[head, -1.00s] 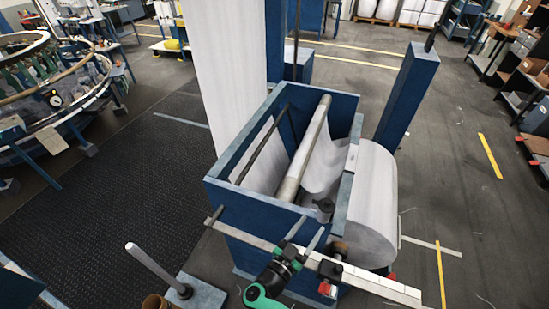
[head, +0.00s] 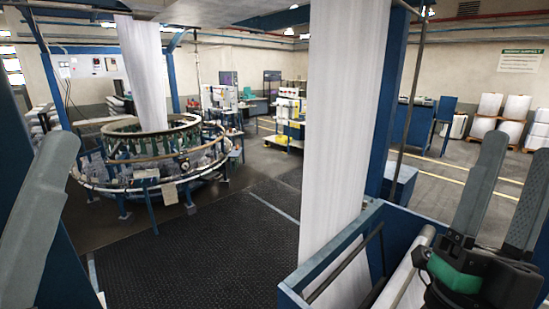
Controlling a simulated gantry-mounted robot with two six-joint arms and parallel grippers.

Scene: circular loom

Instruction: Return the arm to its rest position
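My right gripper (head: 519,146) is raised at the right of the head view. Its two long grey fingers point up, apart, with nothing between them. Its black wrist with a green band is low at the right edge, in front of the blue winder frame (head: 290,292). A large grey finger-like part, which looks like my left gripper (head: 42,200), stands close to the camera at the left edge. Only one such piece shows, so its opening cannot be told.
The circular loom (head: 150,170) stands at the left back, with white fabric (head: 140,65) rising from it. A white fabric sheet (head: 345,110) hangs down to the winder frame. A blue post (head: 400,100) stands beside it. The dark floor mat (head: 190,250) is clear.

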